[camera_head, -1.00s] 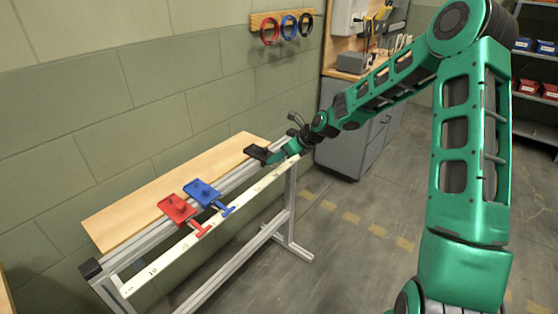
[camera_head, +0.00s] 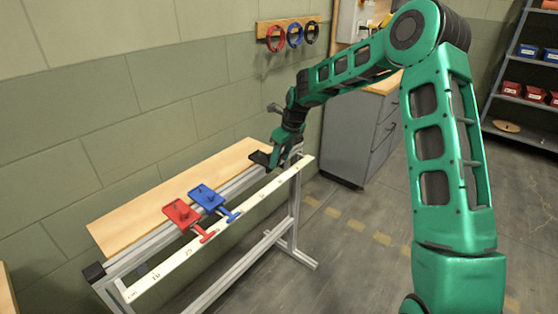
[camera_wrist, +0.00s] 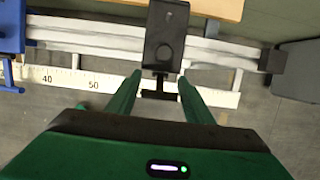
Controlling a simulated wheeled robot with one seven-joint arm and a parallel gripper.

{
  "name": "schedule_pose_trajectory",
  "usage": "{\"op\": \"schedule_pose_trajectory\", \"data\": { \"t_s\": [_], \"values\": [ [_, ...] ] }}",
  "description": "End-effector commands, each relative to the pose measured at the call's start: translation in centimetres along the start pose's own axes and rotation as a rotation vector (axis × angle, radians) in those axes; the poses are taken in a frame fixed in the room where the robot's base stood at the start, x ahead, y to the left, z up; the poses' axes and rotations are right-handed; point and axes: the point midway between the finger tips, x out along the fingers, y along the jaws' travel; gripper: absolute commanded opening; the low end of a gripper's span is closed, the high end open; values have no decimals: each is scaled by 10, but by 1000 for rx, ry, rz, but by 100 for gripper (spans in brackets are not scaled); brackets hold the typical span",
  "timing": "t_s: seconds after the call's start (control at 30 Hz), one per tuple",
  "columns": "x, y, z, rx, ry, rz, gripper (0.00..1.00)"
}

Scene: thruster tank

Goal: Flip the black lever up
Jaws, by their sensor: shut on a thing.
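The black lever's base (camera_head: 259,158) is fixed on the metal rail at the far right end of the row. In the wrist view the black base (camera_wrist: 167,38) is at top centre, and its short stem and T-shaped handle (camera_wrist: 158,94) point toward me. My gripper (camera_head: 283,162) points down at the handle side of the black lever. In the head view the fingers hide the handle.
A blue lever (camera_head: 206,197) and a red lever (camera_head: 182,213) sit left of the black one on the same rail. A white ruler strip (camera_head: 180,258) runs along the front. A wooden board (camera_head: 130,218) lies behind, near the wall. A grey cabinet (camera_head: 352,140) stands beyond the bench.

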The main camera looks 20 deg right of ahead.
Motion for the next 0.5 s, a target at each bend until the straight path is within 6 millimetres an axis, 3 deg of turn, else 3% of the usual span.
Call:
{"op": "schedule_pose_trajectory", "data": {
  "t_s": [0.27,0.3,0.33,0.5],
  "values": [
    [2,2,0,-2,1,4,25],
    [2,2,0,-2,1,4,56],
    [2,2,0,-2,0,3,61],
    [1,1,0,-1,0,2,61]
  ]
}}
